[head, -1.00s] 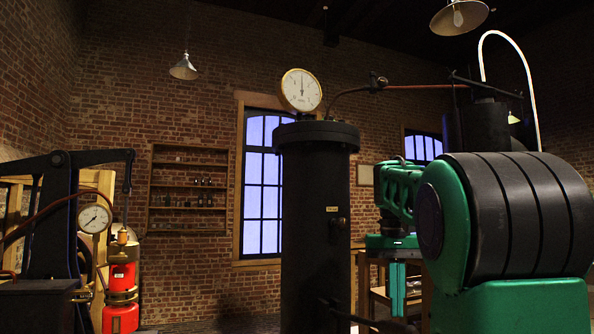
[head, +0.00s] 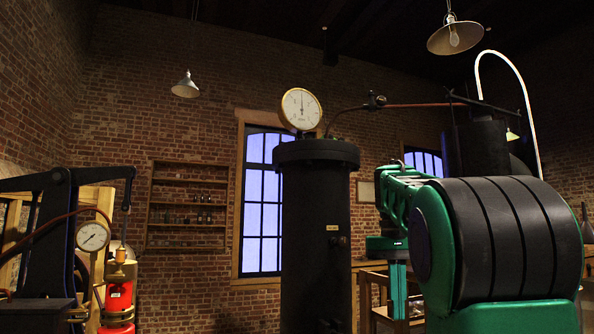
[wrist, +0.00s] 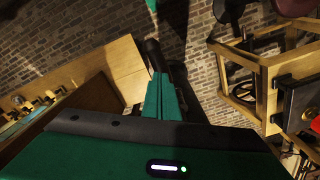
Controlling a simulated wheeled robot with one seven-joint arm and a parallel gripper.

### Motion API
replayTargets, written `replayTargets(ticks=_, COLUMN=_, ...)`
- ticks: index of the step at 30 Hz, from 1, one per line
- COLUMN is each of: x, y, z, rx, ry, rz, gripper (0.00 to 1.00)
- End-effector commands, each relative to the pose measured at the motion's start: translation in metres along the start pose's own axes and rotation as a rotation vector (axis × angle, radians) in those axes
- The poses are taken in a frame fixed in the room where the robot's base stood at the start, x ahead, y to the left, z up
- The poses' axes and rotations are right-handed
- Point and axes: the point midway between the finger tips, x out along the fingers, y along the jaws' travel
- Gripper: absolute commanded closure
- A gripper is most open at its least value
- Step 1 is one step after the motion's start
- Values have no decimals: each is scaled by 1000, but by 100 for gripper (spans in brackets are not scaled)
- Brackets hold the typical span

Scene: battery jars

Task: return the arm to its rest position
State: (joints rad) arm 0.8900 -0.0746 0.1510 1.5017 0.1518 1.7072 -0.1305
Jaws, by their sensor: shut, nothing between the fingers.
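My arm, green with a black ribbed joint, fills the right of the head view. My gripper (head: 399,290) hangs below its green wrist, fingers pointing down and pressed together with nothing between them. The fingers also show in the wrist view (wrist: 162,98), shut and empty. In the head view the gripper is to the right of a tall black cylinder (head: 315,230) and in front of a wooden frame. The lower fingertips are close to the wooden frame in the picture; I cannot tell the gap.
A round gauge (head: 301,109) tops the black cylinder. At left stand a black lever machine (head: 50,240), a dial (head: 93,236) and a red cylinder (head: 118,298). The wrist view shows a wooden bench (wrist: 95,70) and an open wooden stand (wrist: 262,75).

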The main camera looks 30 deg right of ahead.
Motion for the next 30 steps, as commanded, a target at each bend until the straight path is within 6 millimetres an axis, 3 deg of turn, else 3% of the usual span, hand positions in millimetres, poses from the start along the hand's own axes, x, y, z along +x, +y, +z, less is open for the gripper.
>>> replayTargets(ticks=17, x=4, y=-4, z=0, rx=-11, ry=5, rz=2, gripper=100)
replayTargets(ticks=23, x=42, y=-44, z=4, rx=-117, ry=54, rz=14, gripper=100)
replayTargets(ticks=30, x=117, y=-116, z=31, rx=-316, ry=160, rz=6, gripper=100)
